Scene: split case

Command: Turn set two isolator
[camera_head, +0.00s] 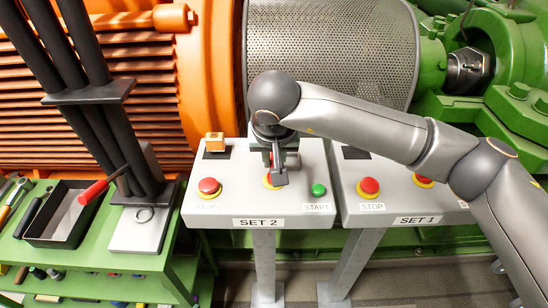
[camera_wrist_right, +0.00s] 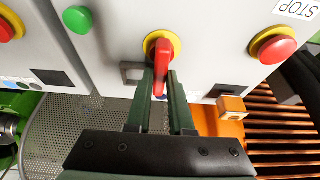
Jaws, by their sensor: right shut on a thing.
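The SET 2 panel (camera_head: 235,205) is a sloped grey box on a post. Its isolator (camera_head: 268,181) has a red handle on a yellow round base, mostly hidden behind my right gripper (camera_head: 277,176) in the head view. In the right wrist view the red handle (camera_wrist_right: 161,82) stands between the two fingers of my right gripper (camera_wrist_right: 162,88), which is shut on it. The yellow base (camera_wrist_right: 150,40) shows just beyond the fingertips. My left gripper is in neither view.
On SET 2, a red STOP button (camera_head: 208,186) is left of the isolator and a green START button (camera_head: 319,189) right. An orange block (camera_head: 214,141) sits at the panel's back edge. The SET 1 panel (camera_head: 405,195) adjoins right; a green tool bench (camera_head: 90,258) stands left.

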